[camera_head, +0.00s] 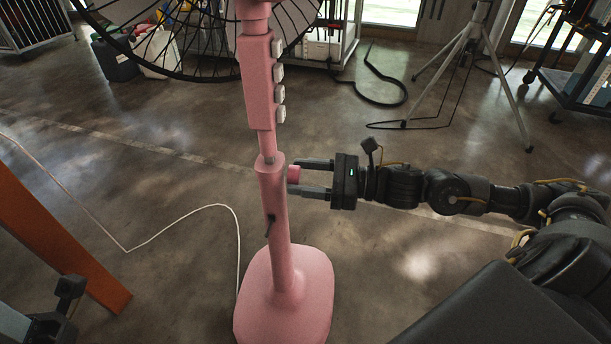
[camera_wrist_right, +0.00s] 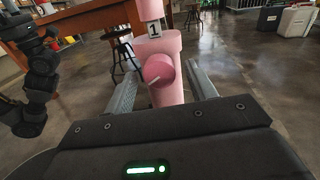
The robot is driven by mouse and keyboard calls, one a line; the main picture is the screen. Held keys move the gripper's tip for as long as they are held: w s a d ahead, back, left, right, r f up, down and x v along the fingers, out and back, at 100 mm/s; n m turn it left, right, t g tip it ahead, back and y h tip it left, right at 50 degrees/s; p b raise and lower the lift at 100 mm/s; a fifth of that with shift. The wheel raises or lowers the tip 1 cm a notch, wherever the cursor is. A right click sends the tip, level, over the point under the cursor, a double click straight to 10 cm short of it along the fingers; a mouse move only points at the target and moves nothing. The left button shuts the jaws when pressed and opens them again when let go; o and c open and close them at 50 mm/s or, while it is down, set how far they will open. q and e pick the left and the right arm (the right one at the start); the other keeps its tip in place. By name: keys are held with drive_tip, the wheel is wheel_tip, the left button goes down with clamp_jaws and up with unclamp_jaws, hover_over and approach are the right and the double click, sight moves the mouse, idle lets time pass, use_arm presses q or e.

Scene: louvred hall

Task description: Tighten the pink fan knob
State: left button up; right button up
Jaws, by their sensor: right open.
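The pink fan stand (camera_head: 277,215) rises upright from a rounded pink base (camera_head: 285,305) in the head view. The pink knob (camera_head: 294,173) sticks out from the right side of its lower tube. In the right wrist view the knob (camera_wrist_right: 158,68) faces me, round, with a pale line on it. My right gripper (camera_head: 305,178) is open, with one finger on each side of the knob and a gap to it. Its fingers also show in the right wrist view (camera_wrist_right: 162,90). My left gripper (camera_head: 68,295) is partly in view at the lower left, away from the fan.
White buttons (camera_head: 278,75) line the fan's upper column below the black fan cage (camera_head: 180,30). A white cable (camera_head: 180,215) runs over the floor to the base. An orange board (camera_head: 60,240) stands at left. A tripod (camera_head: 470,60) stands at the back right. Floor around the base is mostly clear.

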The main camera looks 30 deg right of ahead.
drive_tip(key=shift+c, duration=0.2)
drive_tip(key=c, duration=1)
drive_tip(key=shift+o, duration=0.2)
